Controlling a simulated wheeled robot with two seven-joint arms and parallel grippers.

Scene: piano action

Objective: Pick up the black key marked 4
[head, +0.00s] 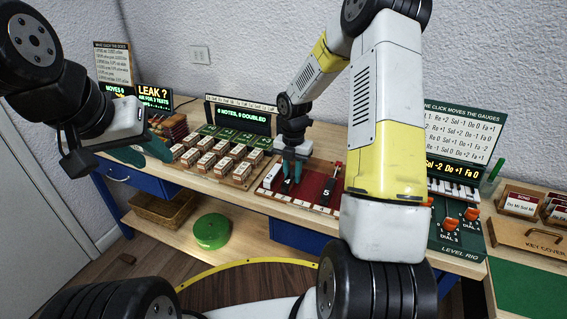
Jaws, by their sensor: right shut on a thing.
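The black key marked 4 (285,187) is at the left part of the red tray (306,199). My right gripper (291,172) reaches down over it, with its teal fingers shut on the key's upper part. The fingers hide part of the key, and I cannot tell whether its bottom is clear of the tray. Another black key, marked 5 (326,194), stands to the right in the same tray. My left gripper (142,151) is far to the left, its teal fingers apart and empty near the table's left end.
Wooden blocks with white labels (208,160) stand in rows left of the tray. A display with green text (238,119) stands behind them. The level rig (455,235), with orange knobs, is to the right. My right arm hides the bench between tray and rig.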

